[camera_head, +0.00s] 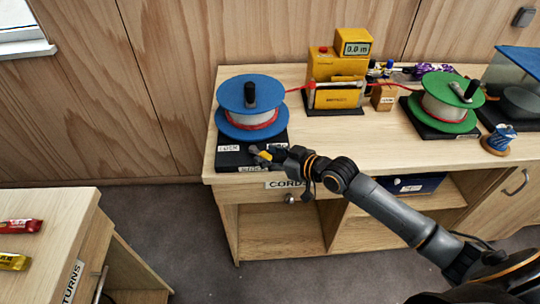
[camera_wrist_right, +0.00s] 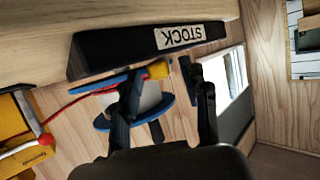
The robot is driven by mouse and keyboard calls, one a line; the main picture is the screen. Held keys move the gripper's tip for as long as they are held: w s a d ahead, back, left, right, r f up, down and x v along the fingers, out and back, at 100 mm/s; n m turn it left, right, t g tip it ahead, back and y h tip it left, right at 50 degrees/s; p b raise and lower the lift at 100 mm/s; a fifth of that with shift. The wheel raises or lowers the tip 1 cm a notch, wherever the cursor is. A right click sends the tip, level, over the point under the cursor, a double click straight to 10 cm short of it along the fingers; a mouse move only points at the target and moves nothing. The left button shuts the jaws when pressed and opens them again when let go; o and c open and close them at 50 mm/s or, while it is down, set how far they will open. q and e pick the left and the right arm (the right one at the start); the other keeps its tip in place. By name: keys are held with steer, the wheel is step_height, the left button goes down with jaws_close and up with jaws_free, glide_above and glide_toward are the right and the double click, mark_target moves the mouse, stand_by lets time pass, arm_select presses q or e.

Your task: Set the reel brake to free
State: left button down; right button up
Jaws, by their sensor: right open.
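The blue reel (camera_head: 251,105) stands on a black base (camera_head: 225,160) at the left end of the wooden counter, red cord running off to the right. A small yellow brake piece (camera_head: 263,155) shows at the base's front; the wrist view shows its yellow end (camera_wrist_right: 158,69) near the base's STOCK label (camera_wrist_right: 180,35). A white label on the base top is too small to read surely. My right gripper (camera_head: 268,153) is open at the yellow piece, which appears between its fingertips in the wrist view (camera_wrist_right: 165,72); contact cannot be told. My left gripper is not in view.
A yellow length counter (camera_head: 338,75) stands right of the reel, with the red cord (camera_head: 297,89) at it. A green reel (camera_head: 447,105) on another black base is farther right. A separate cabinet (camera_head: 45,225) holding wrapped bars stands at lower left.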

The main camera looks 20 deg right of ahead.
steer(key=v, duration=1.2)
stand_by(0.3)
